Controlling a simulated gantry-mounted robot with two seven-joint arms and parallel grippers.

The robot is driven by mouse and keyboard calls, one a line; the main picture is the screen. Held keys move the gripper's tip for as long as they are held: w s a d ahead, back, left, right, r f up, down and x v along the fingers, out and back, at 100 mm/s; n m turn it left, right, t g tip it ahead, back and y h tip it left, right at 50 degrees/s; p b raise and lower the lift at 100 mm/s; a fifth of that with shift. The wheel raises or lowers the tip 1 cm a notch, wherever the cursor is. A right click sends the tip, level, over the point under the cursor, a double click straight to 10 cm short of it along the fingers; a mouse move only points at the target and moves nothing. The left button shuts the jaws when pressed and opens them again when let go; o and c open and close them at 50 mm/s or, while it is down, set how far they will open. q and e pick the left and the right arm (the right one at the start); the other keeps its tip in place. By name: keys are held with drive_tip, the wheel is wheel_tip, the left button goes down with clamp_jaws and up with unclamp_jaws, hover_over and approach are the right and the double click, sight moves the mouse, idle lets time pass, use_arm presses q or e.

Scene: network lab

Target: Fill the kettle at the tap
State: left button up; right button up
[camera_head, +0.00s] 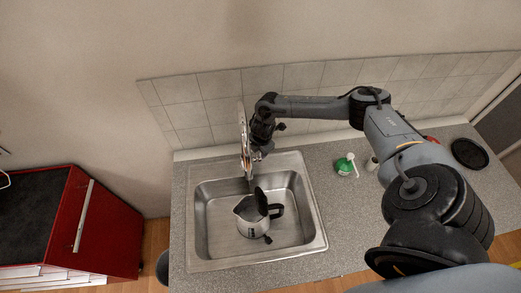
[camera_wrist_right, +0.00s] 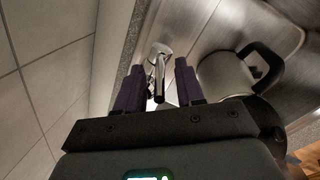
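The metal kettle (camera_head: 249,223) with a black handle stands in the steel sink (camera_head: 205,236), with its dark lid raised. In the right wrist view the kettle (camera_wrist_right: 222,76) is right of the fingers. The tap (camera_head: 244,140) rises at the back of the sink, partly hidden by my right gripper (camera_head: 256,152). In the right wrist view my right gripper (camera_wrist_right: 160,88) is open, with the slim chrome tap part (camera_wrist_right: 159,78) between its fingers and gaps on both sides. I cannot tell whether water is running. My left gripper is not in view.
A black round item (camera_head: 469,153) lies farther right. The tiled backsplash (camera_head: 215,95) is close behind the tap. A red cabinet (camera_head: 108,232) stands at the left.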

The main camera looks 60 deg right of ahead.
wheel_tip(320, 180, up, 11)
drive_tip(key=s+a, duration=0.1)
drive_tip(key=shift+s+f+b, duration=0.15)
drive_tip(key=shift+f+b, duration=0.05)
drive_tip(key=shift+b, duration=0.1)
drive_tip(key=shift+a, duration=0.1)
